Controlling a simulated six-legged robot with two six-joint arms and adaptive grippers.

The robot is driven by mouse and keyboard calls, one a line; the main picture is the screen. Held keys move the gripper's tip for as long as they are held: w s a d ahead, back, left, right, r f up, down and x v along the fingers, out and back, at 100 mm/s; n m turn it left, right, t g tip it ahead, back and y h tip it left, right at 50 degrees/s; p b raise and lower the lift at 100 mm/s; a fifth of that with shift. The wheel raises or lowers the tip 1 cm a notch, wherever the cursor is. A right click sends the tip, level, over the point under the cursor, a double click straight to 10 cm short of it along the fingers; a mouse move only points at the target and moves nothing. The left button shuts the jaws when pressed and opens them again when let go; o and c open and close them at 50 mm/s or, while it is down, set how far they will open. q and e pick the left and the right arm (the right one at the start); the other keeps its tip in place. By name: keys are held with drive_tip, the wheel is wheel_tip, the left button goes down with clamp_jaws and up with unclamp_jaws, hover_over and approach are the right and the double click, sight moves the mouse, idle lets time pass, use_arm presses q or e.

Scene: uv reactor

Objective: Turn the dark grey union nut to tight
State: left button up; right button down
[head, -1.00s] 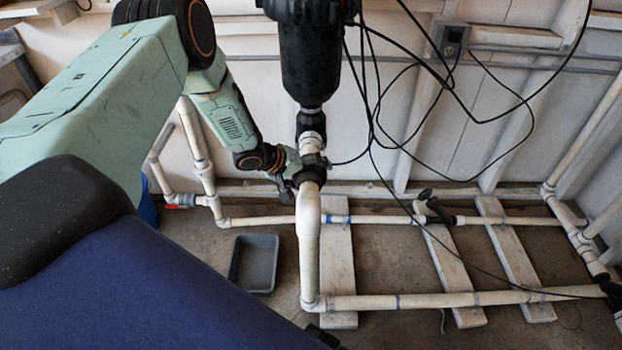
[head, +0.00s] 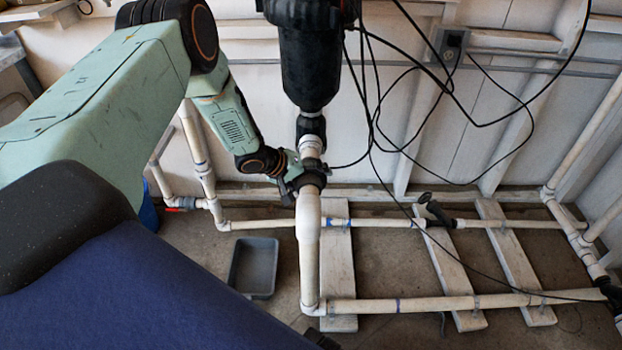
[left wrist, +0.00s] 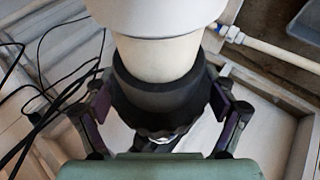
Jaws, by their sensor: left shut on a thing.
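The dark grey union nut (head: 311,180) sits on the white pipe below the black reactor housing (head: 309,65). In the left wrist view the nut (left wrist: 158,98) fills the space between the two fingers. My left gripper (head: 297,178) comes in from the left and is shut on the nut; it also shows in the left wrist view (left wrist: 160,112). The white pipe elbow (head: 308,212) lies just below the nut in the head view. Part of the nut is hidden behind the gripper. My right gripper is not in view.
Black cables (head: 372,110) hang just right of the housing. A grey tray (head: 254,266) stands on the floor left of the pipe. White pipes (head: 430,302) run low over wooden boards (head: 452,268). A black valve handle (head: 440,213) sits on the rear pipe.

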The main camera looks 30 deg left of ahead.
use_arm(q)
drive_tip(key=shift+r+g+y+p, duration=0.2)
drive_tip(key=shift+g+y+p, duration=0.3)
drive_tip(key=shift+p, duration=0.45)
drive_tip(key=m+g+y+p, duration=0.1)
drive_tip(key=y+p, duration=0.1)
drive_tip(key=p, duration=0.1)
drive_tip(key=shift+f+p, duration=0.1)
drive_tip(key=shift+p, duration=0.3)
drive_tip(key=g+y+p, duration=0.2)
drive_tip(key=y+p, duration=0.1)
drive_tip(key=p, duration=0.7)
drive_tip(key=shift+a+m, duration=0.1)
drive_tip(key=shift+m, duration=0.3)
drive_tip(key=shift+f+g+y+p, duration=0.1)
drive_tip(key=shift+g+y+p, duration=0.2)
drive_tip(key=shift+y+p, duration=0.3)
drive_tip(key=shift+a+g+y, duration=0.15)
drive_tip(key=shift+g+y, duration=0.15)
drive_tip(key=shift+y, duration=0.2)
drive_tip(key=o, duration=1)
